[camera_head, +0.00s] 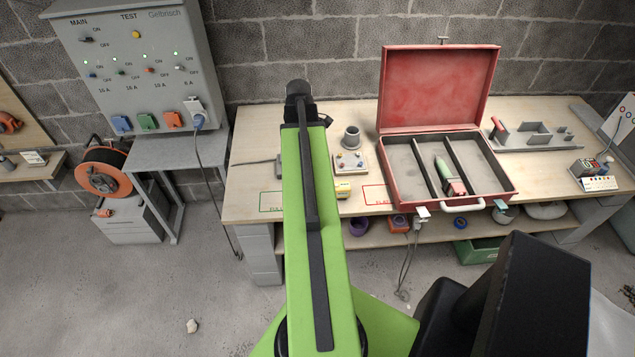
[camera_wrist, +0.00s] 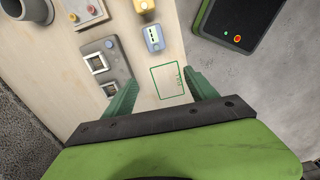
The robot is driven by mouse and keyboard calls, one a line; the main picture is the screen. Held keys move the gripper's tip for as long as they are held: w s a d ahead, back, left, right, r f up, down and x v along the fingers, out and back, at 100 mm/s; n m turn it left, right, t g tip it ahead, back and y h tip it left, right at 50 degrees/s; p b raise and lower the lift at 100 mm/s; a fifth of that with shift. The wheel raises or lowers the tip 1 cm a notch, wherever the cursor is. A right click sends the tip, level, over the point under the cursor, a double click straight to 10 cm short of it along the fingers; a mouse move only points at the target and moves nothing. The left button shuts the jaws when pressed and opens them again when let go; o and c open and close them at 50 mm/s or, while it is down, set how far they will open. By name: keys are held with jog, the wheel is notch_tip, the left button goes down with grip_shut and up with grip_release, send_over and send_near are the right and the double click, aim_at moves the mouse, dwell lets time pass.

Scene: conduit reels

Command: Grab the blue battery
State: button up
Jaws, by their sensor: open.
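The blue battery (camera_wrist: 153,38) stands on the wooden bench in the wrist view, with light markings on its top. It is beyond my fingertips, near the middle of the picture. In the head view I cannot make it out; my green arm covers part of the bench. My gripper (camera_wrist: 160,80) is open and empty, its two green fingers apart on either side of a green outlined rectangle (camera_wrist: 168,81). The blue battery lies just outside that rectangle. My fingers are hidden in the head view.
A yellow battery (camera_wrist: 144,6) is close beyond the blue one, also in the head view (camera_head: 343,189). A grey unit with square openings (camera_wrist: 100,70) is left of my fingers. A button box (camera_wrist: 83,12) and cup (camera_wrist: 27,8) stand farther off. An open red toolbox (camera_head: 400,202) is right.

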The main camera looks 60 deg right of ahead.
jog(key=s+d, duration=0.3)
jog(key=shift+n, duration=0.3)
notch_tip(320, 180, down, 12)
jog(key=b, duration=1.2)
jog(key=shift+s+a+r, duration=0.1)
jog(key=shift+s+a, duration=0.05)
jog(key=f+b, duration=0.5)
jog(key=shift+s+f+b, duration=0.1)
jog(key=shift+s+b, duration=0.1)
jog(key=shift+b, duration=0.1)
jog(key=shift+r, duration=0.2)
jog(key=shift+c, duration=0.3)
grip_shut()
